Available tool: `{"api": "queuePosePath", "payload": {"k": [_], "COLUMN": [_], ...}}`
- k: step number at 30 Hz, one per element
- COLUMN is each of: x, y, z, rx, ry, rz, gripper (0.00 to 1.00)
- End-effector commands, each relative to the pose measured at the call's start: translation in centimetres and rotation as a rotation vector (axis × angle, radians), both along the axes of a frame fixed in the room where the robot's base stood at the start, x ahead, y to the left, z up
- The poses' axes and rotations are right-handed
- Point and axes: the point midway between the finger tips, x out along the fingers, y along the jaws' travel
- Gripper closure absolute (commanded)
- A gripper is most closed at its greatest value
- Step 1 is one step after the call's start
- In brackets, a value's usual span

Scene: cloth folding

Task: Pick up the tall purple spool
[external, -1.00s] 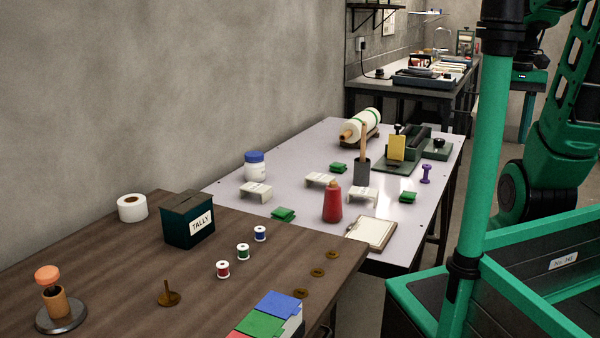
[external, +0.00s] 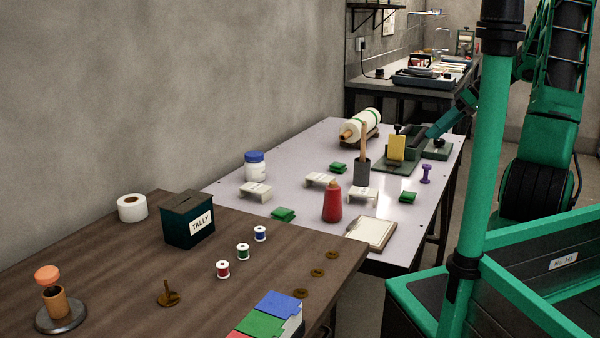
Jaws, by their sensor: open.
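The tall purple spool (external: 426,174) stands upright near the right edge of the light grey table (external: 300,200). It is narrow in the middle with wider ends, and nothing touches it. My gripper (external: 430,133) is teal and reaches in from the right, pointing down and left. It appears above the spool in the picture, in front of or over the dark green press; the exact depth is hard to tell. It is open and apart from the spool. The green column hides part of my arm.
A red bottle (external: 332,203) and clipboard (external: 371,232) lie nearer. Small spools stand on the brown table (external: 100,260).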

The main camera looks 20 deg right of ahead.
Motion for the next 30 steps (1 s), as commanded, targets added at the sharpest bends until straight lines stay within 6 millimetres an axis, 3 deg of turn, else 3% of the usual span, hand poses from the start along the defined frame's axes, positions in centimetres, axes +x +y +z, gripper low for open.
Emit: {"api": "queuePosePath", "payload": {"k": [3,9,20,21,30], "x": [2.4,5.1,5.9,5.8,5.9], "y": [-1.1,-3.9,-10.2,-10.5,-10.0], "z": [0.5,3.3,8.4,8.1,-1.9], "rx": [0.109,0.258,0.394,0.403,0.403], "ry": [-0.154,-0.441,-0.829,-0.848,-0.834], "rz": [0.034,0.052,-0.005,-0.010,-0.006], "gripper": [0.52,0.52,0.52,0.52,0.52]}}
